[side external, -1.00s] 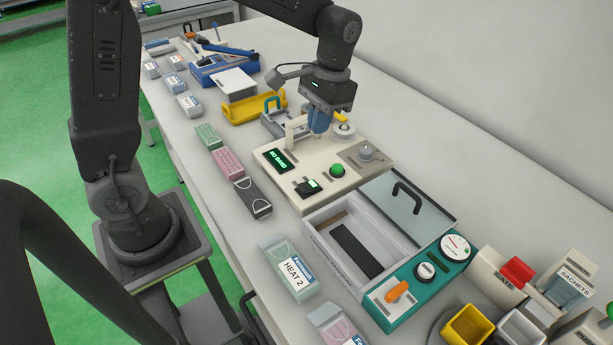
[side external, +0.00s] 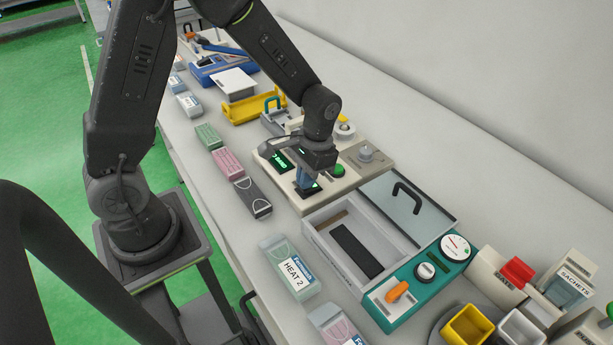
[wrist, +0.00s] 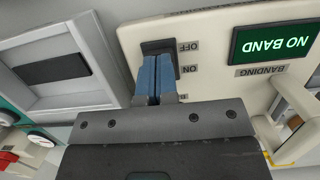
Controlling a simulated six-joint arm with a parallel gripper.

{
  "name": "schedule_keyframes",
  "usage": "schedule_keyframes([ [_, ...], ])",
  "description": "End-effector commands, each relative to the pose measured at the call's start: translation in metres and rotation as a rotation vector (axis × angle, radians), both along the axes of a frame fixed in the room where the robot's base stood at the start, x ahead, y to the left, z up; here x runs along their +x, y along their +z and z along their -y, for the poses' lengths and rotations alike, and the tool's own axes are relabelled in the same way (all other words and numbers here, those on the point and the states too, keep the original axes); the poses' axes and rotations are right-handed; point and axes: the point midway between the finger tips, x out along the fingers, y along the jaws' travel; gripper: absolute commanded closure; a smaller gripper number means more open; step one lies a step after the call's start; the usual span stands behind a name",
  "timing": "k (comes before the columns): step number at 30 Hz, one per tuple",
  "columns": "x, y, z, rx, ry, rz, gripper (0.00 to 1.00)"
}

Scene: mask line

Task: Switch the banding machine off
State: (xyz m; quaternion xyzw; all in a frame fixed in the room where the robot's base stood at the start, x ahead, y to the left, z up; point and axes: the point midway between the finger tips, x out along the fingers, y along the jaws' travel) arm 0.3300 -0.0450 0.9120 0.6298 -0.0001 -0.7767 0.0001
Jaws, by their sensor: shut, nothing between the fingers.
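The banding machine (side external: 344,184) is a cream box in the middle of the bench. Its screen (side external: 279,161) is lit green and reads NO BAND in the wrist view (wrist: 274,46). Its dark rocker switch (wrist: 160,46) has OFF and ON labels beside it, upside down in the wrist view. My gripper (wrist: 157,58) is shut and empty, with its blue fingers at the switch, covering its ON side. In the side view, my gripper (side external: 306,184) is low over the switch. I cannot tell whether the fingertips touch it, and the rocker's position is mostly hidden.
A green button (side external: 338,171) and a grey knob (side external: 366,153) sit on the machine's right part. An open-lidded teal-fronted sealer (side external: 415,292) stands close to its right. A dark box (side external: 254,200) and a pink box (side external: 228,163) lie in front of it.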

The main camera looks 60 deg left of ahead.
Motion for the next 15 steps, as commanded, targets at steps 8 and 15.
schedule_keyframes([
  [8,-0.0001,-0.0002,0.0,0.0,0.0,0.0,1.0],
  [15,-0.0051,-0.0076,0.0,0.0,0.0,0.087,1.0],
])
